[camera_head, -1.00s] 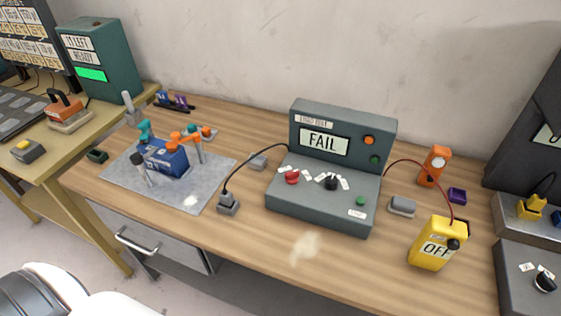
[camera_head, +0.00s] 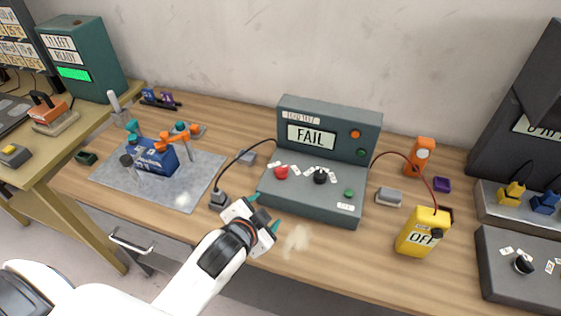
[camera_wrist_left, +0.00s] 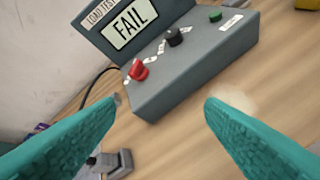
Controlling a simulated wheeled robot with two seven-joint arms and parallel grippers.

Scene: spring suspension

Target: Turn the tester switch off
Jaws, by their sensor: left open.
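The grey tester (camera_head: 310,205) stands on the wooden bench with a screen reading FAIL (camera_head: 311,136). On its sloped panel are a red switch (camera_head: 281,172), a black knob (camera_head: 320,176) and a green button (camera_head: 348,194). In the left wrist view the red switch (camera_wrist_left: 138,70) and black knob (camera_wrist_left: 174,37) show ahead, above the gap between the fingers. My left gripper (camera_head: 268,213) is open and empty, in front of the tester's front left corner. Its teal fingers (camera_wrist_left: 160,115) are apart and do not touch the tester. My right gripper is not in view.
A cable runs from the tester to a small grey plug block (camera_head: 218,199) near my left gripper. A yellow box reading OFF (camera_head: 420,238) stands at right, wired in red. A grey mat (camera_head: 183,190) with clamps and a blue block lies left.

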